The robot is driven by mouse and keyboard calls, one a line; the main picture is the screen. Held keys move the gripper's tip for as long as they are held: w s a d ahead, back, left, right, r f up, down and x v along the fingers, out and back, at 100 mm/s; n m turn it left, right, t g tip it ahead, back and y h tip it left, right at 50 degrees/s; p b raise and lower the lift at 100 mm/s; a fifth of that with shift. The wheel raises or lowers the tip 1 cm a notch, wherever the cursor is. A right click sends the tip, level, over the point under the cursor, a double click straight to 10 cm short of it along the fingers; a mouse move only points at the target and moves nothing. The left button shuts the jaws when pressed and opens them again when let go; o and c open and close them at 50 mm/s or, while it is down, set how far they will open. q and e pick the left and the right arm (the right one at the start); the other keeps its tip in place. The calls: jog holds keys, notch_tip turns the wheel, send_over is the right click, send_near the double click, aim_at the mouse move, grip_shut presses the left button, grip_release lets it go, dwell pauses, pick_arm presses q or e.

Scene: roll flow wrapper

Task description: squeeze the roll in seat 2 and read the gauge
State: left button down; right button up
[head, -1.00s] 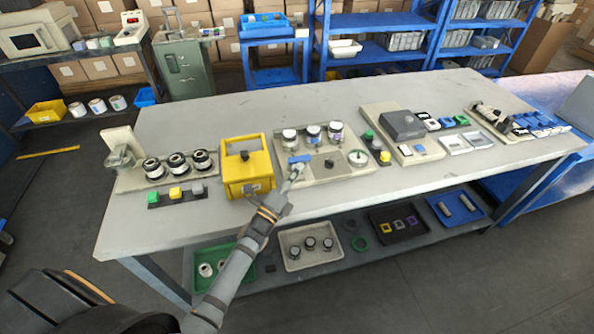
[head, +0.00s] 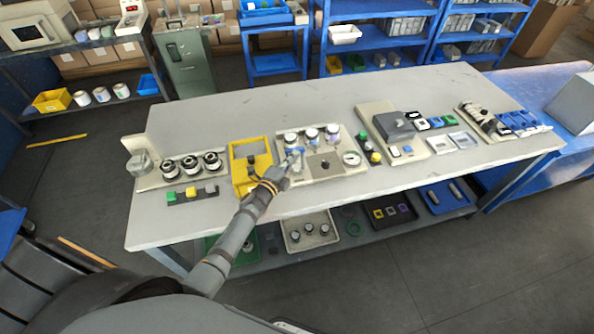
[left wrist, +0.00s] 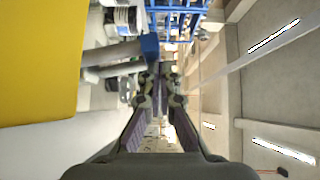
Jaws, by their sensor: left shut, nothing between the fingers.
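Three white rolls with dark bases stand in a row on a pale station: left (head: 291,138), middle (head: 312,134) and right (head: 332,132). No seat numbers are legible. A round white gauge (head: 351,158) sits at the station's right front; its reading is too small to tell. A blue-tipped lever (head: 296,151) lies in front of the left roll and also shows in the left wrist view (left wrist: 149,46). My left gripper (head: 284,166) is shut and empty, close to the lever; contact cannot be told. Its fingers show in the left wrist view (left wrist: 158,82). My right gripper is out of view.
A yellow frame (head: 239,150) stands close left of my left gripper. Further left are three black-and-white rolls (head: 190,164) and a button strip (head: 192,195). A button block (head: 369,148) stands right of the gauge. The back of the bench (head: 230,115) is clear.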

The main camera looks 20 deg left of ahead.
pick_arm(q)
jog(key=shift+w+a, duration=0.45)
jog(key=shift+w, duration=0.25)
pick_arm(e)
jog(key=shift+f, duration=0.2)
pick_arm(q)
jog(key=shift+r, duration=0.2)
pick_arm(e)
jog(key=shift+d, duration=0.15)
